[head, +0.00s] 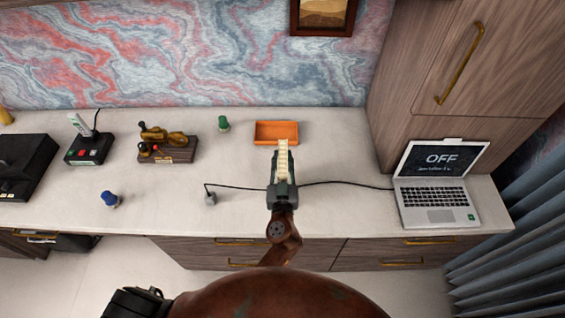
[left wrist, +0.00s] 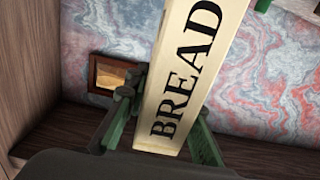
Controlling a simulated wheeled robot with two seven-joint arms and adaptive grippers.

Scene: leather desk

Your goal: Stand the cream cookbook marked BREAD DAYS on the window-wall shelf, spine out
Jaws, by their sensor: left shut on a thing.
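The cream cookbook (head: 283,152) is held up over the desk, seen nearly end-on in the head view. In the left wrist view its cream face (left wrist: 185,85) shows the large black letters BREAD; the rest of the title is out of the frame. My left gripper (head: 283,183) is shut on the book, with its green fingers on either side of it in the left wrist view (left wrist: 160,140). My right gripper is not in view. I cannot make out the window-wall shelf in the head view.
An orange tray (head: 276,132) lies behind the book, with a green-topped item (head: 223,124) left of it. A laptop (head: 437,190) stands at the right, beside a tall wooden cabinet (head: 425,75) and blue curtains (head: 510,240). A black cable (head: 335,183) crosses the desk.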

